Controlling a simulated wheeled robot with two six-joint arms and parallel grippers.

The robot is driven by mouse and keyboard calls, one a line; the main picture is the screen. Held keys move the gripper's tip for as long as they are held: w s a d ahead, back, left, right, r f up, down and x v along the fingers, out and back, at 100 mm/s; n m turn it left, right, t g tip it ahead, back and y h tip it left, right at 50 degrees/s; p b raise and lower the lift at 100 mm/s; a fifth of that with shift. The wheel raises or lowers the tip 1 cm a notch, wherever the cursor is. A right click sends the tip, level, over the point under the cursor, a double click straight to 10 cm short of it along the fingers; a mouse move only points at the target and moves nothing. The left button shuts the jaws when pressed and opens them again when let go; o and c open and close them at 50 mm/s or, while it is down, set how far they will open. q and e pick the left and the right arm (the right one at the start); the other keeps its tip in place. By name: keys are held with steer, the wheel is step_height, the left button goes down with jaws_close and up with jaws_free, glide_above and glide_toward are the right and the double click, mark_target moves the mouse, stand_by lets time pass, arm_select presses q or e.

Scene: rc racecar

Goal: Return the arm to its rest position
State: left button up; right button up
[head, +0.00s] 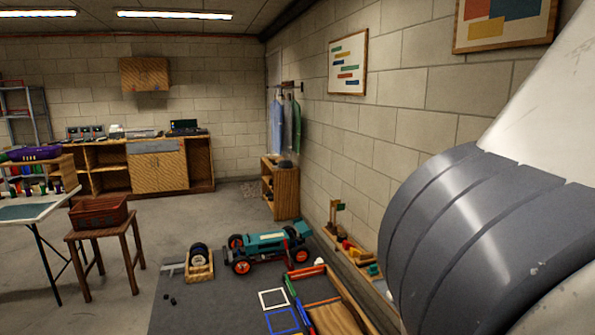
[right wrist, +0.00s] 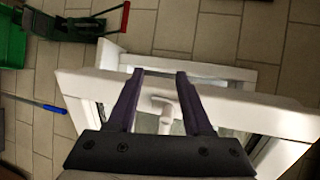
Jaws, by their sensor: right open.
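My right gripper (right wrist: 160,73) is open in the right wrist view, its two dark fingers parallel and apart. A white frame with glass panes (right wrist: 240,108), like a window, lies across the view beyond the fingers. A white handle (right wrist: 164,106) on it shows between the fingers; I cannot tell whether they touch it. In the head view a large grey and white link of my own arm (head: 475,235) fills the lower right, and no gripper shows there. My left gripper is not in view.
The head view shows a teal racecar (head: 268,245) on a dark mat, a wooden tray (head: 335,312), a stool with a red box (head: 100,210) and a wall close on the right. The wrist view shows tiled floor and a green bin (right wrist: 12,40).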

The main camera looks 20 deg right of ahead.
steer(key=w+f+n+y, duration=0.3)
steer(key=w+f+n, duration=0.1)
steer(key=w+f, duration=0.6)
steer(key=w+f+n+y, duration=0.4)
steer(key=w+f, duration=0.4)
steer(key=f, duration=0.5)
steer(key=w+a+f+n+g+y, duration=0.1)
steer(key=w+a+f+n, duration=0.25)
steer(key=f, duration=0.25)
steer(key=w+a+f+n+y, duration=0.2)
steer(key=w+a+f, duration=0.1)
steer(key=a+f, duration=0.25)
steer(key=w+a+f+n+g+y, duration=0.1)
steer(key=w+a+f+n, duration=0.25)
steer(key=f, duration=0.35)
steer(key=s+a+f+n+g+y, duration=0.1)
steer(key=s+a+f+n+g, duration=0.15)
steer(key=a+f+n, duration=0.65)
steer(key=s+a+f+n+g+y, duration=0.1)
steer(key=s+a+f+n, duration=0.25)
steer(key=a+f, duration=0.6)
steer(key=s+a+r+n+g, duration=0.1)
steer(key=s+a+r+n, duration=0.2)
steer(key=s+a, duration=0.4)
steer(key=s+a+r+n+g+y, duration=0.1)
steer(key=s+a+r+n, duration=0.3)
steer(key=s+a, duration=0.3)
steer(key=shift+a+r+n, duration=0.2)
steer(key=shift+a+n, duration=0.45)
steer(key=shift+a, duration=0.6)
